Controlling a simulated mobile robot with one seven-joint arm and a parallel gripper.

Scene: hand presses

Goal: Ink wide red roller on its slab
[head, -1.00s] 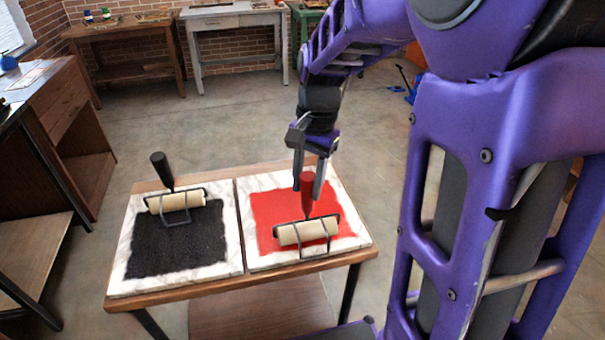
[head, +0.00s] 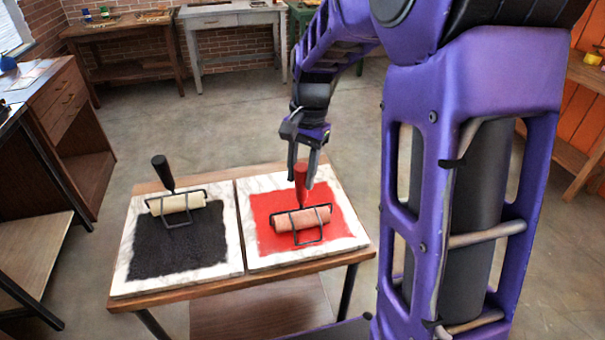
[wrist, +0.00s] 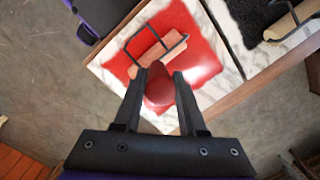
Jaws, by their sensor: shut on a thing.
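The wide red-handled roller (head: 302,219) lies on the red ink patch (head: 264,208) of the right marble slab (head: 352,243). Its drum looks pinkish-red. My gripper (head: 304,166) is above the slab, shut on the roller's red handle (head: 301,184), which stands up from the wire frame. In the wrist view the fingers (wrist: 160,88) flank the red handle (wrist: 159,90), with the drum (wrist: 150,58) and wire frame beyond it over the red ink. Whether the drum touches the slab is hard to tell.
A black-handled roller (head: 176,203) with a cream drum rests on the black ink patch (head: 178,248) of the left slab (head: 125,245). Both slabs share a small wooden table (head: 262,274). A wooden cabinet (head: 68,110) stands at left; open floor lies behind.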

